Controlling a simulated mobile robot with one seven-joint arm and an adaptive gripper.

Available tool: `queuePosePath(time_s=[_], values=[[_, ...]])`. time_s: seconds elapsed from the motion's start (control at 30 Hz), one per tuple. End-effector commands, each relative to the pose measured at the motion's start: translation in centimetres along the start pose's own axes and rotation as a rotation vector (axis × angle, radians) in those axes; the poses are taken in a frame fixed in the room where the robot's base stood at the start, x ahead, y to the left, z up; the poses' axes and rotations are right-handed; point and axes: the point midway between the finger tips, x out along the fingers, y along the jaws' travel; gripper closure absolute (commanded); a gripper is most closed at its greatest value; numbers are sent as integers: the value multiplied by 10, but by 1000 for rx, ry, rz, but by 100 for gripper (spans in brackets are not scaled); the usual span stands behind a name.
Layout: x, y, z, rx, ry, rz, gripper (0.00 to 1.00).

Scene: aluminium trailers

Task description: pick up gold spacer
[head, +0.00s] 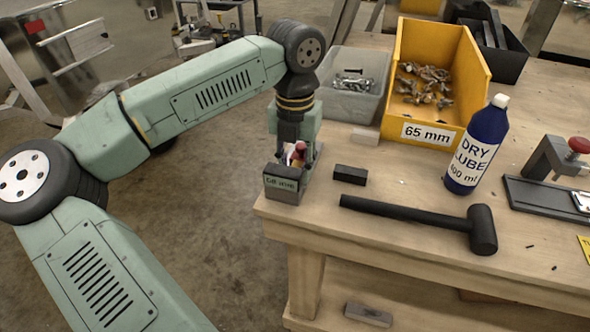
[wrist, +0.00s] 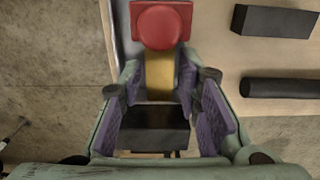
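The gold spacer (wrist: 160,76) shows in the wrist view as an upright yellow-gold strip between my fingertips, below a red round knob (wrist: 160,27). My gripper (wrist: 160,82) is open, with one purple-padded finger on each side of it. Narrow gaps seem to show between pads and spacer; contact is hard to tell. A dark block (wrist: 154,128) also lies between the fingers, lower in the view. In the head view my gripper (head: 297,152) points down at the table's left corner, over a small dark labelled holder (head: 284,183). The spacer is hardly visible there.
A black block (head: 350,174) and a black mallet (head: 420,220) lie right of the holder. A blue dry lube bottle (head: 475,150), a yellow bin (head: 445,60) and a grey bin (head: 350,100) stand farther back. The table edge is just left of the holder.

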Motion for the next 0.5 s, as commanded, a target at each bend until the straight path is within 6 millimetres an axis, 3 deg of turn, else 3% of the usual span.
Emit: queuePosePath(time_s=[0.17,0.5], values=[[0,0,0,0,0,0,69],[0,0,0,0,-1,0,91]])
